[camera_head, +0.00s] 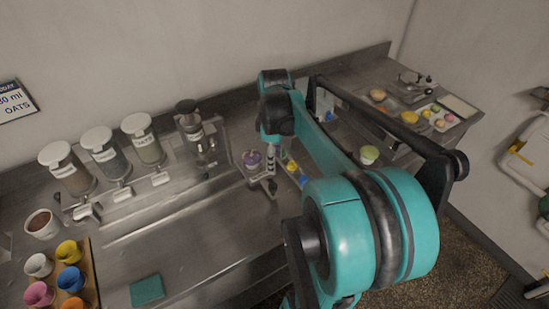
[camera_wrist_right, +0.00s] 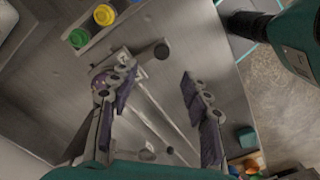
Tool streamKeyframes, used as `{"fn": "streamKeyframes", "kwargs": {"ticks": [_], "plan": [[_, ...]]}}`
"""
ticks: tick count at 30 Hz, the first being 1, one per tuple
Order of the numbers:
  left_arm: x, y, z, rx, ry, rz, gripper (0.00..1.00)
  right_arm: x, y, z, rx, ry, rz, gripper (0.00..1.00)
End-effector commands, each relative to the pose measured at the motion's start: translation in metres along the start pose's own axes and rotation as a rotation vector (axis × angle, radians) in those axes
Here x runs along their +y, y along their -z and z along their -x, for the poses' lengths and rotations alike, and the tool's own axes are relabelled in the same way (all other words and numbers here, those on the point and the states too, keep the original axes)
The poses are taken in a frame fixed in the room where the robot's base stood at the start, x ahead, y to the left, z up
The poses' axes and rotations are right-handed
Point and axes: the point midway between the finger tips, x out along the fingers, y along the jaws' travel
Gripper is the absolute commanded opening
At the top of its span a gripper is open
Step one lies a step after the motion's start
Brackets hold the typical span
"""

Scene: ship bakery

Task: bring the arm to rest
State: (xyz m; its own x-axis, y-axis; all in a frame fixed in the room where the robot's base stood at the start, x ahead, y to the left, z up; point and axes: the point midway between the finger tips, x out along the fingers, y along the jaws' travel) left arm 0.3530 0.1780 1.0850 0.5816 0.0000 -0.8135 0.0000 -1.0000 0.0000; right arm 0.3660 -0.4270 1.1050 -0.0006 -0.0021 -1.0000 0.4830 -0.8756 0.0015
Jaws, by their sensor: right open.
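My right arm (camera_head: 325,150) is teal and black and reaches up and over the steel counter from the bottom of the head view. My right gripper (camera_head: 269,168) hangs below its wrist, small and partly hard to make out against the counter. In the right wrist view my right gripper (camera_wrist_right: 158,80) shows two purple-padded fingers spread apart with nothing between them. My left gripper is not in view.
Three white-lidded dispensers (camera_head: 103,150) and a dark-topped one (camera_head: 190,122) line the wall. Coloured cups stand on a wooden board (camera_head: 95,285) at front left, beside a teal cloth (camera_head: 147,290). Yellow and blue cups (camera_head: 292,168) stand near the gripper. The counter's front middle is clear.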

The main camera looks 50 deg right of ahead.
Motion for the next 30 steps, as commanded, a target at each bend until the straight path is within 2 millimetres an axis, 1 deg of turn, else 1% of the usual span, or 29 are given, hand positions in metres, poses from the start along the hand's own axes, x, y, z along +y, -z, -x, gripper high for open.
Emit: {"fn": "streamKeyframes", "kwargs": {"ticks": [12,14,16,17,20,21,23,24,27,30], "plan": [[0.000,0.000,0.000,0.000,0.000,0.000,0.78,0.000,0.000,-0.001,0.000,0.000,0.000,0.48],[0.000,-0.001,-0.001,0.000,0.000,0.000,0.78,-0.003,0.003,-0.001,0.003,-0.007,-0.004,0.48],[0.000,-0.002,-0.003,0.000,0.000,0.000,0.78,-0.013,0.011,-0.002,0.014,-0.027,-0.020,0.48],[0.000,-0.003,-0.004,0.000,0.000,0.000,0.78,-0.020,0.016,-0.003,0.024,-0.042,-0.032,0.48],[0.000,-0.007,-0.010,0.000,0.000,0.000,0.78,-0.054,0.040,-0.009,0.080,-0.108,-0.094,0.48],[0.000,-0.009,-0.013,0.000,0.000,0.000,0.78,-0.070,0.050,-0.013,0.116,-0.138,-0.129,0.48],[0.000,-0.012,-0.017,0.000,0.000,0.000,0.78,-0.098,0.065,-0.019,0.181,-0.176,-0.183,0.48],[0.000,-0.014,-0.020,0.000,0.000,0.000,0.78,-0.115,0.073,-0.024,0.229,-0.195,-0.221,0.48],[0.000,-0.018,-0.026,0.000,0.000,0.000,0.78,-0.156,0.090,-0.037,0.355,-0.215,-0.310,0.48],[0.000,-0.022,-0.030,0.000,0.000,0.000,0.78,-0.189,0.100,-0.048,0.468,-0.204,-0.386,0.48]]}}
